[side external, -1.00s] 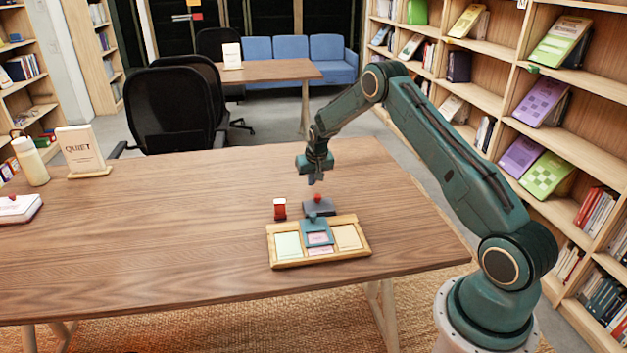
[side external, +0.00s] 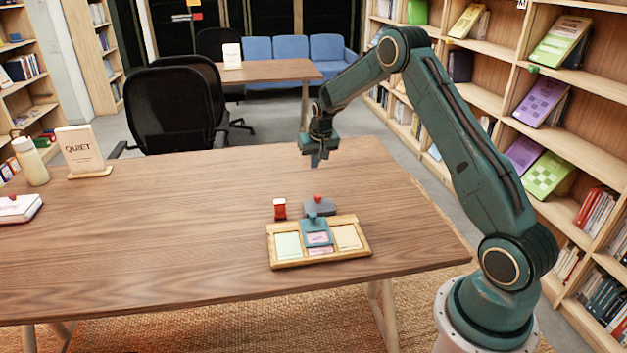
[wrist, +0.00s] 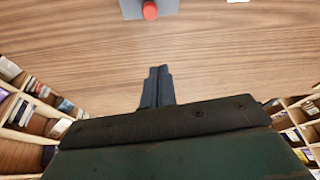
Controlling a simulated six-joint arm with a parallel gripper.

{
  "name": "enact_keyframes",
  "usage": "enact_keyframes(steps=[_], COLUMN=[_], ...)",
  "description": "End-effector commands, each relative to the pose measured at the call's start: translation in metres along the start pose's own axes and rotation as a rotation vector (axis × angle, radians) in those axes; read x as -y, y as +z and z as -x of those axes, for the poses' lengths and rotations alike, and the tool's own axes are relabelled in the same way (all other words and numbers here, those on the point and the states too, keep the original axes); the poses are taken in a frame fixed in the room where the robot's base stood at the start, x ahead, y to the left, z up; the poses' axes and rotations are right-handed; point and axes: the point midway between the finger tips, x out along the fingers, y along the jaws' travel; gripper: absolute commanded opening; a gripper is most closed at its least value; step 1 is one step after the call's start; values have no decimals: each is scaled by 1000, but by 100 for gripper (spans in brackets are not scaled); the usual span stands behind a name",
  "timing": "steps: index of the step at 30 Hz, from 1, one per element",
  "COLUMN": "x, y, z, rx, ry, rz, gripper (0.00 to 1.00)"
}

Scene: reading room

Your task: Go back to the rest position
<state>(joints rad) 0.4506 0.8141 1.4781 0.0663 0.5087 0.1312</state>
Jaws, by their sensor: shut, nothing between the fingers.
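My gripper (side external: 316,160) is shut and empty, held above the wooden table (side external: 160,230). In the wrist view its two fingers (wrist: 157,88) are together over bare table top. In the side view it hangs above and behind a grey block with a red knob (side external: 319,206), clear of it. The grey block and its red knob (wrist: 150,10) also show at the top edge of the wrist view.
A wooden tray (side external: 320,261) with pale cards and a teal piece (side external: 314,225) sits in front of the grey block. A small red object (side external: 280,209) stands beside it. A QUIET sign (side external: 82,152) and bottle (side external: 30,161) stand at left. Bookshelves (side external: 560,120) line the right.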

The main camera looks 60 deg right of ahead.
Motion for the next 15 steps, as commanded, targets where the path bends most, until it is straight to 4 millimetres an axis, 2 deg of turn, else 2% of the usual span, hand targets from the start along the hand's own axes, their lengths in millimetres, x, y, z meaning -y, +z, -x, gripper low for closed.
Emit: enact_keyframes(steps=[5,8,11,15], x=[4,9,17,30], y=[0,2,5,14], z=[10,24,45,83], rx=[-4,-8,-14,-22], ry=[-4,-10,-18,-33], rz=[8,20,39,73], gripper=[0,0,0,0])
